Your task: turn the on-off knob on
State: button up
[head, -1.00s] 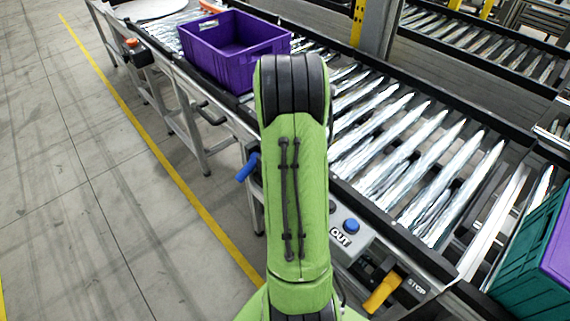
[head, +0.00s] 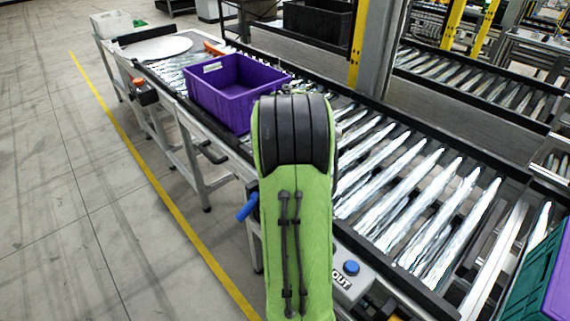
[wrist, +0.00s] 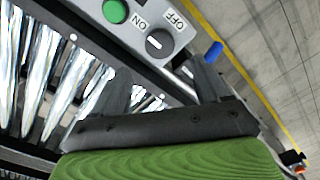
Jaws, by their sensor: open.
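The on-off knob (wrist: 159,43) is a dark round dial on a grey control box (wrist: 178,42) in the wrist view. The ON and OFF labels are printed beside it. A pale mark shows on the knob, but I cannot tell for sure which label it points at. My gripper (wrist: 160,85) is open and empty, its two dark fingers apart below the knob in the picture. The knob shows beyond the gap between the fingertips, and they look apart from it. In the head view my green arm hides the gripper and the knob.
A green button (wrist: 115,11) sits beside the knob. A blue handle (wrist: 213,52) is near the right finger. In the head view, a purple crate (head: 222,97) stands on the roller conveyor (head: 390,190), and a blue button (head: 351,268) is right of my arm. The left floor is clear.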

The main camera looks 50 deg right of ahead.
notch_tip(320, 180, up, 7)
jog(key=p, duration=0.1)
dwell(0.3)
jog(key=w+a+r+n+t, duration=0.1)
jog(key=a+r+n, duration=0.15)
jog(key=a, duration=0.55)
jog(key=w+a+r+n+t, duration=0.1)
jog(key=a+r+n, duration=0.1)
jog(key=a+r, duration=0.35)
jog(key=s+a+f+n+t, duration=0.1)
jog(key=s+a+n, duration=0.1)
jog(key=s+a, duration=0.3)
jog(key=s+a+f+n+t, duration=0.1)
jog(key=s+a, duration=0.4)
jog(key=a, duration=0.7)
jog(key=shift+s+a+f+n+t, duration=0.15)
jog(key=shift+s+f+n+t, duration=0.25)
jog(key=shift+n+t, duration=0.65)
jog(key=shift+g, duration=0.25)
